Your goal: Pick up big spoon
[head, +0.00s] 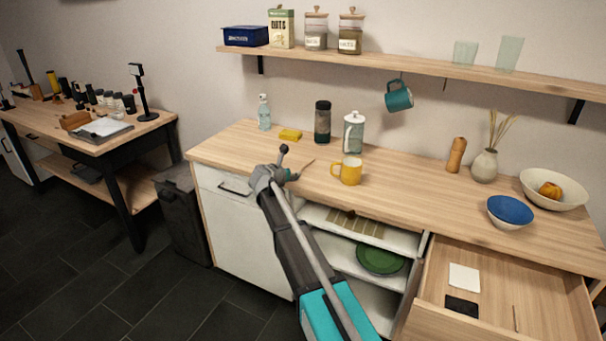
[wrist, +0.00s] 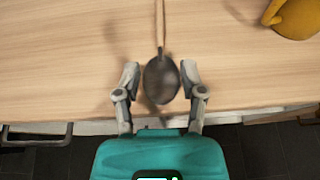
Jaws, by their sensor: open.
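The big spoon (wrist: 161,82) shows in the wrist view with a dark oval bowl near the counter's front edge and a thin brown handle pointing away. Its bowl lies between the two fingers of my gripper (wrist: 161,72), with a visible gap on each side. In the head view my gripper (head: 287,164) is at the front edge of the wooden counter, open. A thin brown strip, apparently the spoon's handle (head: 307,163), shows just right of it; the bowl is mostly hidden there. I cannot tell whether the fingers touch the counter.
A yellow mug (head: 350,172) stands close to the right of the spoon on the counter (head: 400,190). A yellow sponge (head: 290,134), a dark tumbler (head: 322,122) and a glass press (head: 353,132) stand behind. An open drawer (head: 490,270) juts out at the right.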

